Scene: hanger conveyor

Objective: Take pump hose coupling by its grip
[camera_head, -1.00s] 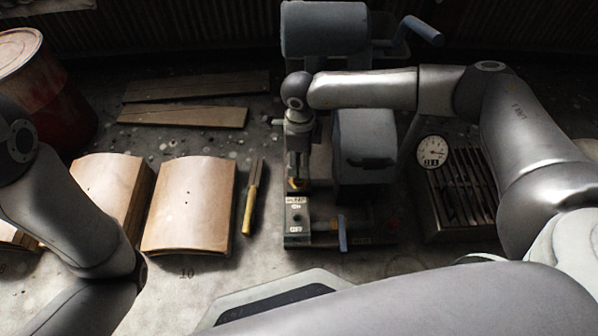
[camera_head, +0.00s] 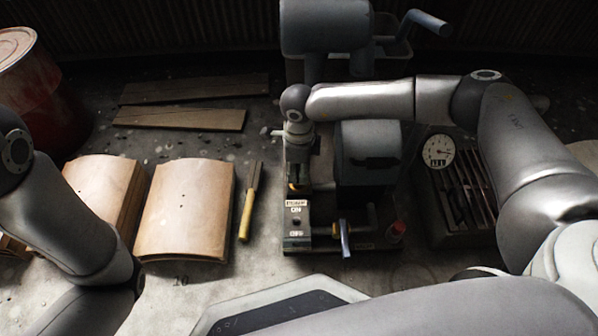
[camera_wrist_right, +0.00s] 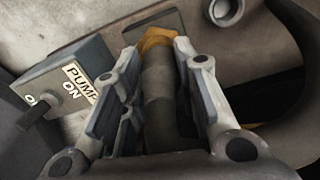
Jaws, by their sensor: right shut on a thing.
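The pump hose coupling shows in the right wrist view as a dark ribbed cylinder (camera_wrist_right: 157,85) with an orange-yellow end (camera_wrist_right: 155,37). My right gripper (camera_wrist_right: 157,58) has one finger on each side of it and is shut on it. Only a little yellow of the coupling shows there. My left arm is at the left edge; its gripper is out of view.
A blue-handled valve (camera_head: 344,240) and a small red-capped item (camera_head: 397,232) are at the pump's front. Curved wooden blocks (camera_head: 187,205) and a yellow-handled tool (camera_head: 246,215) lie left.

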